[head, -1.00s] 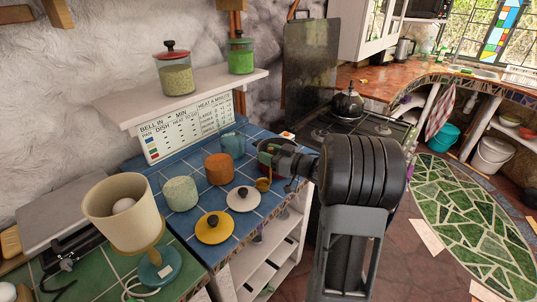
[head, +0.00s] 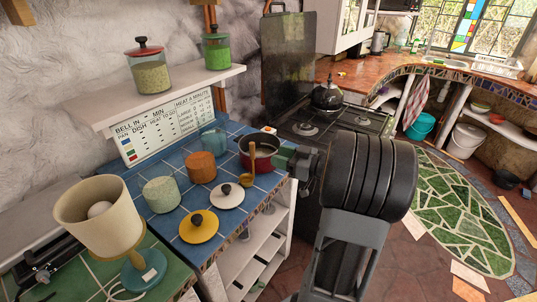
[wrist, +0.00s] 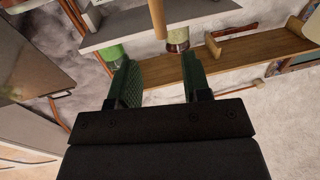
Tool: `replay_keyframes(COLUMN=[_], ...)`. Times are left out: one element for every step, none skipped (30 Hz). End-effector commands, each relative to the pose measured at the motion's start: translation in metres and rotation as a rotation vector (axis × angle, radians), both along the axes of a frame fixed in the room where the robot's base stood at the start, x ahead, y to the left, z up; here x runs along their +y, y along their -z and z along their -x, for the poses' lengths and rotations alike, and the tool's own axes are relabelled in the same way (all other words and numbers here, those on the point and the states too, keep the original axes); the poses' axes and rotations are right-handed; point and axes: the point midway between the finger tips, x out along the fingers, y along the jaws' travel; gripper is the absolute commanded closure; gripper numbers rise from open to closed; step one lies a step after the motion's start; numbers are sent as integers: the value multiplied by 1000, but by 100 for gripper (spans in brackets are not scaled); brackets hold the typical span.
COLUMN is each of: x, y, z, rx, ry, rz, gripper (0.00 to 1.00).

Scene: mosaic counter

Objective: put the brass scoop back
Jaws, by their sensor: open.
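The brass scoop (head: 247,180) shows in the head view as a small brass-coloured cup at the front of a dark red pot (head: 259,160). A thin upright part shows above the cup against the pot, but I cannot tell whether it is the scoop's handle. My gripper (head: 286,158) is at the pot's right side, apart from the scoop. In the wrist view my gripper (wrist: 157,62) is open, with two green-padded fingers and nothing held between them. The scoop cannot be made out in the wrist view.
The blue tiled counter holds teal (head: 213,141), orange (head: 202,167) and pale green (head: 161,194) canisters, plus yellow (head: 198,226) and white (head: 227,196) lids. A lamp (head: 99,215) stands at left. Two jars stand on the shelf (head: 170,100). A kettle (head: 327,97) sits on the stove behind.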

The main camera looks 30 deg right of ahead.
Motion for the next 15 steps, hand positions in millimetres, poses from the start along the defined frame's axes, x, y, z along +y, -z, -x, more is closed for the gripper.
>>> replay_keyframes(x=[-3, -4, -5, -5, -5, -4, -3, -3, -2, -1, 1, 2, 3, 5, 7], y=[0, 0, 0, -1, -2, -4, -6, -8, -11, -14, -17, -20, -23, -24, -25], z=[4, 5, 6, 4, 2, -3, -8, -14, -23, -29, -36, -42, -46, -48, -49], rx=[0, 1, 0, -1, -2, -2, -2, -2, 3, 8, 15, 33, 50, 73, 111], ry=[3, 4, 11, 21, 37, 67, 97, 134, 195, 247, 301, 378, 436, 491, 559], rz=[0, 2, 7, 15, 28, 51, 72, 97, 134, 162, 192, 228, 252, 273, 297], gripper=[56, 56, 56, 56, 56, 56, 56, 56, 56, 56, 56, 56, 56, 56, 56])
